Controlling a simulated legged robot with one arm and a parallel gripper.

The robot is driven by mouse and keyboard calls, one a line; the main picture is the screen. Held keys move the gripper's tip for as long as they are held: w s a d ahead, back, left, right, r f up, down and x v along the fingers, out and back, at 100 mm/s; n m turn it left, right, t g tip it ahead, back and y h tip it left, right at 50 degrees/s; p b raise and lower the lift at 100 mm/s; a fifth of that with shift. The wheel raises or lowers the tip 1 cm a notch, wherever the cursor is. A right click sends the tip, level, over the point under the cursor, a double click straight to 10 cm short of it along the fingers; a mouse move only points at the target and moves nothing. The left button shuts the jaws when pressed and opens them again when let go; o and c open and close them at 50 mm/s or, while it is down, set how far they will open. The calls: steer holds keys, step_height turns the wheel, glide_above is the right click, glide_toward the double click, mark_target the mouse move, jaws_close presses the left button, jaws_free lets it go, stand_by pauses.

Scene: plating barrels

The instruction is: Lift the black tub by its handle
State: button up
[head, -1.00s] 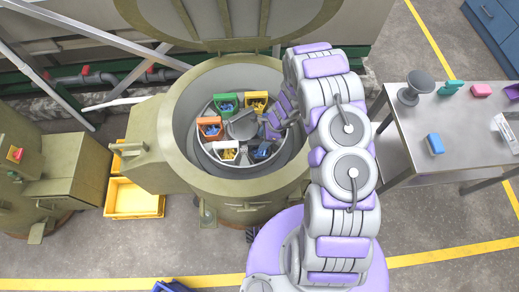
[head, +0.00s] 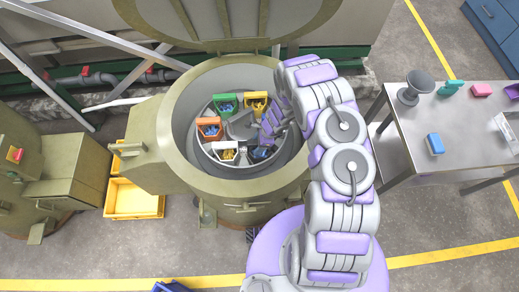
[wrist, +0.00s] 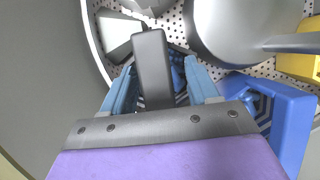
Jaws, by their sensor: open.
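The black tub is in the lower right of the round basket inside the open barrel, with blue parts in it, partly hidden by my gripper in the head view (head: 262,153). In the wrist view its dark upright handle (wrist: 153,62) stands between my light-blue fingers. My gripper (wrist: 160,87) is open, with a finger on each side of the handle. Whether either finger touches it I cannot tell. In the head view my gripper (head: 272,128) reaches down into the barrel from the right.
The barrel's rim (head: 182,165) surrounds the basket. Green (head: 225,108), yellow (head: 257,103), orange (head: 209,128) and white tubs (head: 224,155) share the basket. A blue tub (wrist: 290,120) sits close at right. The grey hub (wrist: 225,30) is just ahead. A steel table (head: 450,145) stands right.

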steer(key=shift+f, duration=0.25)
stand_by(0.3)
jaws_close()
stand_by(0.4)
